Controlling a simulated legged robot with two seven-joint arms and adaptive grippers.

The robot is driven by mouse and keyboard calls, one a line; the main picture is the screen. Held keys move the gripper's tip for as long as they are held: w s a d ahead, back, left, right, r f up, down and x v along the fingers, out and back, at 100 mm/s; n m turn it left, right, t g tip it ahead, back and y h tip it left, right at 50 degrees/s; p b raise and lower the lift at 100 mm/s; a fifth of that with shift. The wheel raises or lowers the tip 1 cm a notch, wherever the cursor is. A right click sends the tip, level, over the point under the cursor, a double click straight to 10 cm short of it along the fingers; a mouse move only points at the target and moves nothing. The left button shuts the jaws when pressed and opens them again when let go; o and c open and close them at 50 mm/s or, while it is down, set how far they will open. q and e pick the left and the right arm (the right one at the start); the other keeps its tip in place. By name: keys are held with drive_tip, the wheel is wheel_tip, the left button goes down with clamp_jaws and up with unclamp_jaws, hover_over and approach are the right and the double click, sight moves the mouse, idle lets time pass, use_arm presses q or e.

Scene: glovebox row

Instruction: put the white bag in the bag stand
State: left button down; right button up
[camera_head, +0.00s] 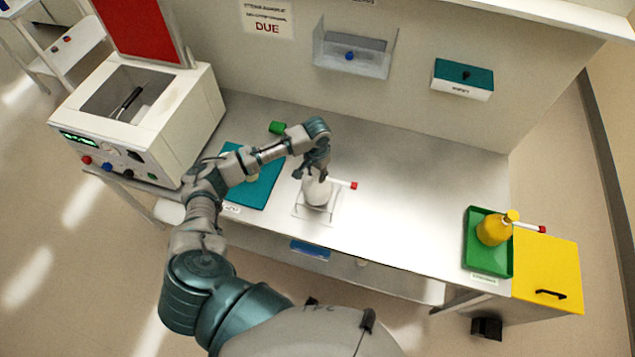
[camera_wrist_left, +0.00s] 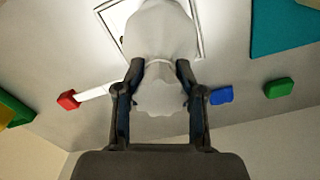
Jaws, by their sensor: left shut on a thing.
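The white bag (camera_head: 318,191) is over the middle of the bench, below my left gripper (camera_head: 316,173). In the left wrist view the gripper (camera_wrist_left: 160,98) is shut on the gathered neck of the white bag (camera_wrist_left: 158,35). The bag hangs upright over a pale square with a thin dark outline (camera_head: 300,213), which may be the bag stand. I cannot tell whether the bag touches it. A white stick with a red end (camera_head: 345,183) shows beside the bag. My right gripper is not in view.
A teal mat (camera_head: 262,190) and a green block (camera_head: 277,128) lie left of the bag. A white machine (camera_head: 165,115) stands at the bench's left end. A green tray (camera_head: 475,255) holds a yellow bag (camera_head: 493,231) at the right. The bench between is clear.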

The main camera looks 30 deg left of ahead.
use_arm(q)
drive_tip(key=shift+f, duration=0.8)
drive_tip(key=shift+d+f, duration=0.35)
drive_tip(key=shift+f, duration=0.25)
drive_tip(key=shift+d+f, duration=0.35)
drive_tip(key=shift+f, duration=0.25)
drive_tip(key=c, duration=0.9)
unclamp_jaws()
drive_tip(key=shift+a, duration=0.15)
drive_tip(key=shift+o, duration=1)
drive_tip(key=shift+a+f, duration=0.1)
drive_tip(key=shift+a, duration=0.05)
wheel_tip(320, 180, up, 11)
drive_tip(key=shift+r, duration=0.15)
drive_tip(key=shift+a+r, duration=0.15)
drive_tip(key=shift+r, duration=0.3)
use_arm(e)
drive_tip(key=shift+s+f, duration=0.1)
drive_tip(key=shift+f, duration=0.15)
